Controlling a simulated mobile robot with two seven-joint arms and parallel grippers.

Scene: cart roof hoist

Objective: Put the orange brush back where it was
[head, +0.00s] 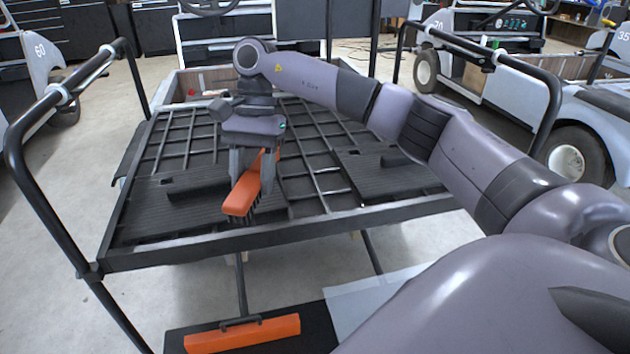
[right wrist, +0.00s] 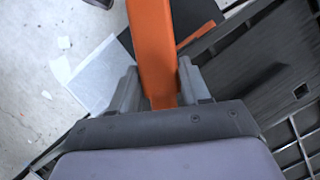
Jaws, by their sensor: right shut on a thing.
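The orange brush (head: 241,199) has an orange block and dark bristles on its underside. My right gripper (head: 252,180) is shut on it, fingers pointing down, over the near middle of the dark grid rack (head: 310,190). The bristles look close to the rack, but I cannot tell whether they touch. In the right wrist view the orange brush (right wrist: 152,40) runs between the two grey fingers (right wrist: 158,88) and past them. My left gripper is not in view.
An orange item with a dark handle (head: 243,334) lies on a black mat (head: 318,330) below the rack, beside a pale sheet (head: 375,300). Black tube rails (head: 22,165) stand at both sides of the rack. Carts (head: 572,125) stand behind.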

